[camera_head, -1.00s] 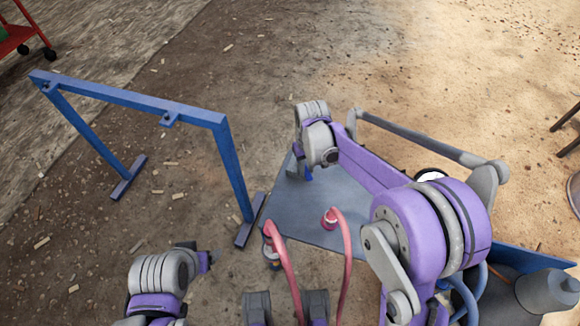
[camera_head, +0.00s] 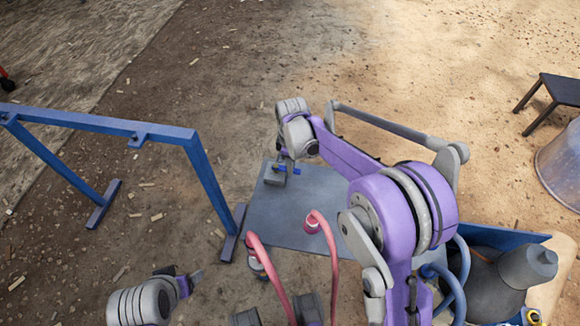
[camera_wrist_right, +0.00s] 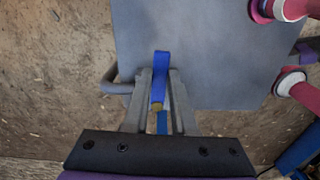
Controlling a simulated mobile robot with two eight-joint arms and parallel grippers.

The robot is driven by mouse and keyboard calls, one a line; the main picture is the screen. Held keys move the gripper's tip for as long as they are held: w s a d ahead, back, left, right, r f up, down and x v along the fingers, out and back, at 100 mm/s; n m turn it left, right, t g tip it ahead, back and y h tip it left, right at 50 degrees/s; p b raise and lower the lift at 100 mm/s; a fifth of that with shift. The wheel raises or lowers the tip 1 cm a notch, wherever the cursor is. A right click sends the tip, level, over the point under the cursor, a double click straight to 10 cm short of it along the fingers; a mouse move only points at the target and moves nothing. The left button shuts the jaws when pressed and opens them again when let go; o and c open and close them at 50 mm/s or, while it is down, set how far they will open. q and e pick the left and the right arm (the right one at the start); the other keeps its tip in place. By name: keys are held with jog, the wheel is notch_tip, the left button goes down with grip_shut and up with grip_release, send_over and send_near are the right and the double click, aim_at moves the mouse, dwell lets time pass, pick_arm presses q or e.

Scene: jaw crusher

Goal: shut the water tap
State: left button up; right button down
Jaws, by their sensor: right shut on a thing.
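The tap's blue lever (camera_head: 288,169) shows at the far left corner of a grey-blue plate. It also shows in the right wrist view as a blue bar (camera_wrist_right: 161,68) with a brassy part (camera_wrist_right: 157,106) below it. My right gripper (camera_head: 284,162) is at the tap and hides part of it. In the right wrist view its two fingers (camera_wrist_right: 160,85) are shut on the blue lever, one on each side. A curved grey spout (camera_wrist_right: 115,87) sticks out to the left. My left gripper (camera_head: 194,277) is at the lower left, away from the tap; its jaw opening is unclear.
The grey-blue plate (camera_head: 262,217) carries red-pink hoses (camera_head: 327,237) near its front. A blue frame (camera_head: 204,178) stands to the left. A dark stool (camera_head: 551,92) and a grey bin (camera_head: 562,160) are at the right. Open dirt ground lies beyond.

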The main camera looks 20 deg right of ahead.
jog(key=shift+w+d+n, duration=0.1)
jog(key=shift+w+n, duration=0.1)
jog(key=shift+n, duration=0.3)
jog(key=c, duration=0.7)
grip_release()
notch_tip(320, 180, up, 11)
jog(key=shift+f+p, duration=0.1)
jog(key=shift+p, duration=0.85)
jog(key=shift+s, duration=0.1)
